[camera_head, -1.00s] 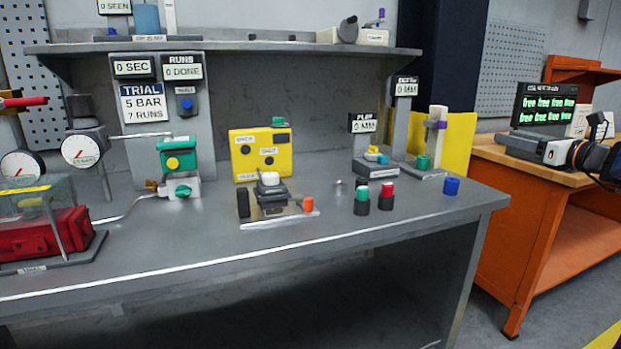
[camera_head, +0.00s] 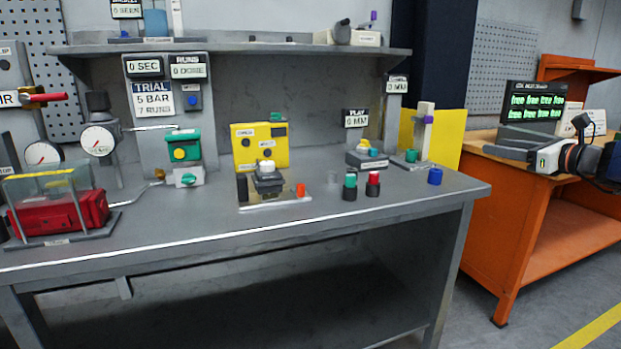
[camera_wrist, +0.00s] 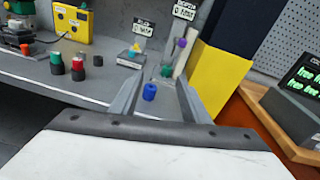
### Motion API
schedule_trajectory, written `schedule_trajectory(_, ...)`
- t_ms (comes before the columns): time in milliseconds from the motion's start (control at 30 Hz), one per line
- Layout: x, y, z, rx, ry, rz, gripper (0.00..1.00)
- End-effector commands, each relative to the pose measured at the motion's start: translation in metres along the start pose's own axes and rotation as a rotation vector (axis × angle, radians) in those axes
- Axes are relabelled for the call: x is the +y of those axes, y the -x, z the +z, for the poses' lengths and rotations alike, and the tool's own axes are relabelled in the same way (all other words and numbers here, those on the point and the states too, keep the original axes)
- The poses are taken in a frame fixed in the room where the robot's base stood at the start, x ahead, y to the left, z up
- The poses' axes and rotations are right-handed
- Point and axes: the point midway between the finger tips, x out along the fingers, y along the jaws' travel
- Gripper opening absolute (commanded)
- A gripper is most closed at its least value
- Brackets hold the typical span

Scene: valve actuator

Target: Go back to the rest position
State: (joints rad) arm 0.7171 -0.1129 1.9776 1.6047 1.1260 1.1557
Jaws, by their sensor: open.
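My gripper (camera_wrist: 157,95) is open, its two grey fingers spread apart in the wrist view with nothing between them. In the head view my gripper (camera_head: 505,150) is at the right edge, in front of the orange bench and apart from the grey bench. A small blue cylinder (camera_head: 435,176) stands on the right end of the grey bench. In the wrist view the blue cylinder (camera_wrist: 150,91) appears beyond and between the fingers, standing on the bench and not held.
The grey bench (camera_head: 400,205) carries a yellow box (camera_head: 259,149), a green-and-white valve unit (camera_head: 184,150), a red device under a clear cover (camera_head: 60,212), and green and red buttons. An orange bench (camera_head: 535,220) with a green-text screen stands right. Floor between the benches looks clear.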

Motion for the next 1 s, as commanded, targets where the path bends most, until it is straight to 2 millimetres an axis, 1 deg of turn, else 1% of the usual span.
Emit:
schedule_trajectory(167,0.045,-0.006,-0.011,0.066,0.117,0.070,0.42)
schedule_trajectory(267,0.076,-0.008,-0.020,0.113,0.207,0.122,0.42)
schedule_trajectory(367,0.117,-0.007,-0.034,0.171,0.331,0.195,0.42)
schedule_trajectory(467,0.169,0.000,-0.055,0.240,0.507,0.299,0.42)
schedule_trajectory(500,0.191,0.005,-0.066,0.269,0.590,0.350,0.42)
schedule_trajectory(567,0.223,0.016,-0.082,0.307,0.722,0.428,0.42)
schedule_trajectory(600,0.243,0.024,-0.093,0.330,0.813,0.482,0.42)
schedule_trajectory(667,0.270,0.038,-0.110,0.360,0.950,0.563,0.42)
schedule_trajectory(700,0.286,0.049,-0.122,0.376,1.040,0.619,0.42)
schedule_trajectory(767,0.307,0.066,-0.140,0.397,1.179,0.703,0.42)
schedule_trajectory(800,0.320,0.078,-0.151,0.407,1.273,0.760,0.42)
schedule_trajectory(833,0.329,0.087,-0.159,0.413,1.345,0.802,0.42)
schedule_trajectory(900,0.345,0.110,-0.179,0.423,1.508,0.903,0.42)
schedule_trajectory(1000,0.361,0.141,-0.206,0.424,1.747,1.048,0.42)
